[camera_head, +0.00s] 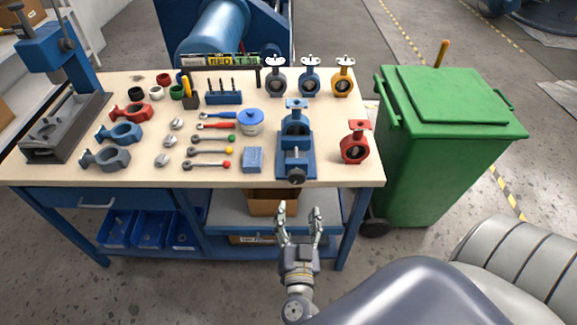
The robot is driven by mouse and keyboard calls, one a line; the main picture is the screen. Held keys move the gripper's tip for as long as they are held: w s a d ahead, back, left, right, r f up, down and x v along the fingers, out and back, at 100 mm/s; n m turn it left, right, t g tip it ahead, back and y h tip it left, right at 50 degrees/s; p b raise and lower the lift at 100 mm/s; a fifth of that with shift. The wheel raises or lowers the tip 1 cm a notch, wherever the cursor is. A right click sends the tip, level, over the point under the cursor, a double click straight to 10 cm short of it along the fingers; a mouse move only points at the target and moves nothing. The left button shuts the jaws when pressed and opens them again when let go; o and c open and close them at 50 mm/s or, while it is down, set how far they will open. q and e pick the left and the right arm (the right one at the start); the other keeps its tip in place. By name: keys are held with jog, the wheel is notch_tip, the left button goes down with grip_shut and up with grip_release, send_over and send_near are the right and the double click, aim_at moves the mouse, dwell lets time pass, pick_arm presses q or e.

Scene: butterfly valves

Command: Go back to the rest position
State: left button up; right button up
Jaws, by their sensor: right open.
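My right gripper (299,223) is in front of the workbench's front edge, below the tabletop. Its fingers point away from me and stand apart, with nothing between them. My left gripper is not in view. On the bench (220,180) a blue valve body sits in a blue vise (296,155), just beyond my right gripper. A red butterfly valve (355,145) stands to the right of the vise. Grey (276,80), blue (309,80) and yellow (343,80) valves stand in a row at the back right.
Several handles (208,152), loose valve bodies (118,133) and a blue press (60,85) are on the bench. A green bin (450,140) stands at its right. A cardboard box (272,203) and blue trays (150,230) are underneath. Floor shows between bench and me.

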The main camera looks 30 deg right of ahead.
jog(key=s+a+f+n+g+y, duration=0.1)
jog(key=s+a+f+n+y, duration=0.2)
jog(key=f, duration=0.6)
jog(key=s+a+f+n+g+y, duration=0.2)
jog(key=a+f+n+y, duration=0.15)
jog(key=f, duration=0.55)
jog(key=s+a+f+n+g+y, duration=0.1)
jog(key=s+a+f+n+y, duration=0.25)
jog(key=f, duration=0.55)
jog(key=s+d+f+g, duration=0.2)
jog(key=s+f, duration=0.3)
jog(key=s, duration=0.3)
jog(key=s+d+f+n+g, duration=0.1)
jog(key=s+d+f+g, duration=0.2)
jog(key=s, duration=0.6)
jog(key=s+d+f+n+g, duration=0.1)
jog(key=s+d+f+g, duration=0.1)
jog(key=s+f+g, duration=0.3)
jog(key=s+f, duration=0.3)
jog(key=f, duration=0.1)
jog(key=shift+s+d+h, duration=0.25)
jog(key=shift+s+h, duration=0.05)
jog(key=shift+h, duration=0.1)
